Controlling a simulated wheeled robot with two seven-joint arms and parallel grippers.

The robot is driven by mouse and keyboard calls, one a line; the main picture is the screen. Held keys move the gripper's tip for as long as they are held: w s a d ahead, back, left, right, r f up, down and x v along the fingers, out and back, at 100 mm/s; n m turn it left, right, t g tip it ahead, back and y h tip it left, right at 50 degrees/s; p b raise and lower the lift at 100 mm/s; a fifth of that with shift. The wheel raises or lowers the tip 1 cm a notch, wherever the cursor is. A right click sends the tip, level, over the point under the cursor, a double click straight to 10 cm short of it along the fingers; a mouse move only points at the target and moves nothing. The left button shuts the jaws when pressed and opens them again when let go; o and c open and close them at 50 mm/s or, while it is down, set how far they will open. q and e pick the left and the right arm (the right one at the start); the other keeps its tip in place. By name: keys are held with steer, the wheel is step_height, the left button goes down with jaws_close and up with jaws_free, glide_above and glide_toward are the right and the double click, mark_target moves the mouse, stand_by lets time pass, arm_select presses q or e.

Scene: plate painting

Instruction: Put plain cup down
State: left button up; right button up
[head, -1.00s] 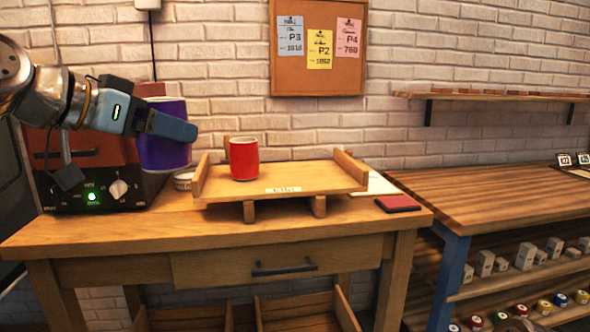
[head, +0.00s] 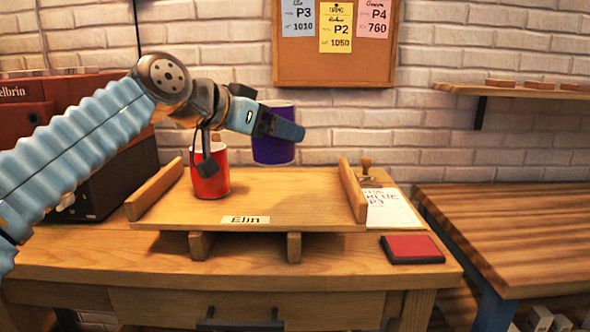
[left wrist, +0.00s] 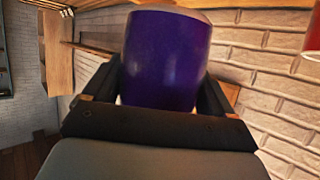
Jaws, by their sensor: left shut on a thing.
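A plain purple cup (head: 274,142) is held in the air above the back of the wooden tray (head: 290,195), in the middle of the head view. My left gripper (head: 285,127) is shut on it from the near side. In the left wrist view the purple cup (left wrist: 167,58) fills the space between the two dark fingers (left wrist: 160,95). A red cup (head: 211,180) stands upright on the tray's left part, partly hidden by my left arm. The tray carries a label reading "Elin" (head: 245,220). My right gripper is not in view.
The tray has raised side walls, the right one (head: 352,190) clear of the cup. A red pad (head: 412,249), a paper sheet (head: 392,208) and a wooden stamp (head: 366,166) lie to its right. The tray's middle and right are bare.

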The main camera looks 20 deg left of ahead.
mark_target(260, 163)
arm_select(q)
steer(key=w+d+f, duration=0.1)
steer(key=f, duration=0.1)
steer(key=w+d+f, duration=0.1)
steer(key=w+f, duration=0.2)
steer(key=shift+d+f, duration=0.3)
steer(key=shift+d, duration=0.1)
steer(key=shift+w+d+f+b, duration=0.1)
steer(key=shift+w+f+b, duration=0.1)
steer(key=shift+f, duration=0.7)
steer(key=shift+w+d+f+b, duration=0.1)
steer(key=shift+f+b, duration=0.1)
steer(key=shift+f, duration=0.7)
steer(key=shift+f, duration=0.1)
steer(key=o, duration=1)
steer(key=shift+o, duration=0.2)
steer(key=shift+s+a, duration=0.25)
steer(key=shift+s, duration=0.05)
steer(key=b+v, duration=0.2)
steer(key=v, duration=0.8)
steer(key=shift+s+a+r, duration=0.25)
steer(key=shift+s+r, duration=0.2)
steer(key=shift+s, duration=0.1)
